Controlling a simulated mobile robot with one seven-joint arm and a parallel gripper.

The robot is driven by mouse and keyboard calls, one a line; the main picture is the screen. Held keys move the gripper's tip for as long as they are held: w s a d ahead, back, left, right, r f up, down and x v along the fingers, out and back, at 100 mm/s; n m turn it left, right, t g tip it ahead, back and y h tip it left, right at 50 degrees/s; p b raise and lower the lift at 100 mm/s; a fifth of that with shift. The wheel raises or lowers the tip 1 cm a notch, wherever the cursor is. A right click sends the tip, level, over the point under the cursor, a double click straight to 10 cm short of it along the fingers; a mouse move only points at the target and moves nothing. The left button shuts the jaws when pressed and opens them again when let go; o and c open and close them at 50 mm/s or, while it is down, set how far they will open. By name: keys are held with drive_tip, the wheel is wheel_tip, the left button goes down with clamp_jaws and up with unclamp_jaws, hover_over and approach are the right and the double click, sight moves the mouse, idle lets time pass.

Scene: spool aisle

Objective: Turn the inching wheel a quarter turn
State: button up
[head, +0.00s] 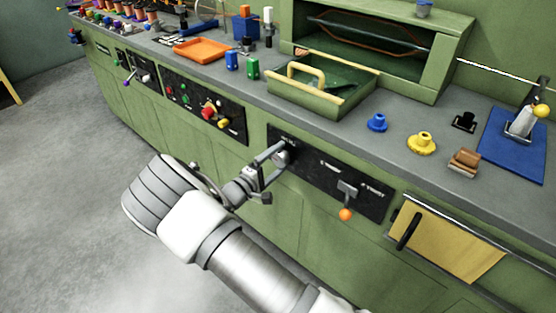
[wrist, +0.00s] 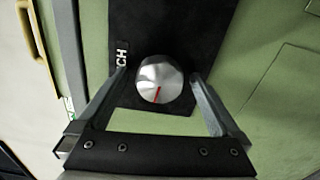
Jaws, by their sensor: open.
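The inching wheel is a silver, faceted knob (wrist: 160,80) on a black panel in the wrist view. A short red mark on its face points toward the picture's bottom, slightly left. Beside it are white letters ending in "CH". My gripper (wrist: 160,88) is open, with one finger on each side of the knob and a gap showing next to it. In the head view my gripper (head: 272,163) reaches the left end of the black panel (head: 318,172) from the front, and mostly hides the knob there.
To the right on this panel is a lever with an orange ball (head: 345,214). Further right hangs a yellow door (head: 445,243) with a black handle. A panel with red and yellow knobs (head: 208,110) lies left. A green tray (head: 325,95) sits on the counter above. The floor at left is clear.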

drive_tip(key=p+v, duration=0.2)
drive_tip(key=v, duration=1.5)
drive_tip(key=shift+p, duration=0.4)
drive_tip(key=shift+s, duration=0.1)
drive_tip(key=s+d+r+m+g+y, duration=0.15)
drive_tip(key=d+r+m+g, duration=0.25)
drive_tip(key=d+r+g, duration=0.45)
drive_tip(key=s+d+r+m+g+y, duration=0.15)
drive_tip(key=d+r+m+g, duration=0.35)
drive_tip(key=d, duration=0.6)
drive_tip(key=s+d+r+m+t+y, duration=0.1)
drive_tip(key=s+d+r+t+y, duration=0.25)
drive_tip(key=s+r, duration=0.4)
drive_tip(key=s+d+r+m+t+y, duration=0.2)
drive_tip(key=s+d+r+y, duration=0.35)
drive_tip(key=s, duration=0.35)
wheel_tip(320, 180, up, 18)
drive_tip(key=h+p, duration=0.1)
drive_tip(key=p, duration=1.6)
drive_tip(key=shift+a+n+g, duration=0.3)
drive_tip(key=shift+a, duration=0.2)
